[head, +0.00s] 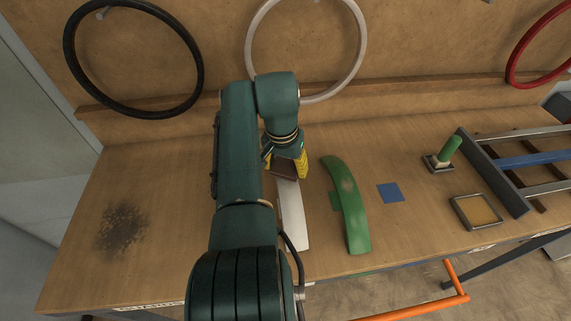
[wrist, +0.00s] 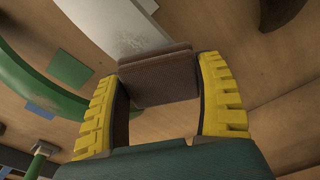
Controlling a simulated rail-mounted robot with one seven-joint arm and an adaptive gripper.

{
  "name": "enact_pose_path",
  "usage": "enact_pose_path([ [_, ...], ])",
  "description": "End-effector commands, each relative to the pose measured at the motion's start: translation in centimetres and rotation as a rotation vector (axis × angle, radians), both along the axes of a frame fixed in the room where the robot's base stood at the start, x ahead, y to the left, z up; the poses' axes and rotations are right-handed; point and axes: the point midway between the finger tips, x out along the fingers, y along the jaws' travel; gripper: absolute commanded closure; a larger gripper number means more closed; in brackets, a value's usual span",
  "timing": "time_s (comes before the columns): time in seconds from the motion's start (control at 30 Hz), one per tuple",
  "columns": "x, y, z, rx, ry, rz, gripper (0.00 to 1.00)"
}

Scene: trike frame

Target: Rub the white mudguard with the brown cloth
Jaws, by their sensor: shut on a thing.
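The white mudguard (head: 292,216) lies lengthwise on the bench, left of the green mudguard; my arm hides part of its left side. In the wrist view the white mudguard (wrist: 118,24) shows a greyish smudge near the cloth. My gripper (head: 286,168), with yellow fingers, is shut on the brown cloth (head: 284,172) over the far end of the white mudguard. In the wrist view the brown cloth (wrist: 158,78) sits as a folded block between the two fingers and overlaps the mudguard's end. I cannot tell whether cloth and mudguard touch.
The green mudguard (head: 350,205), with a pale smudge, lies close on the right. Beyond it are a blue square (head: 390,193), a green-handled tool (head: 447,152), a framed tray (head: 478,211) and a metal frame (head: 525,165). The bench's left side is clear except for a dark stain (head: 122,228).

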Motion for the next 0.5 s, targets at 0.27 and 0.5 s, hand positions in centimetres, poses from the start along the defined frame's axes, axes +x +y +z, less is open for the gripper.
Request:
enact_pose_path([
  [0.27, 0.0, 0.0, 0.1, 0.0, 0.0, 0.0, 0.58],
  [0.5, 0.0, 0.0, 1.7, 0.0, -0.001, 0.0, 0.58],
])
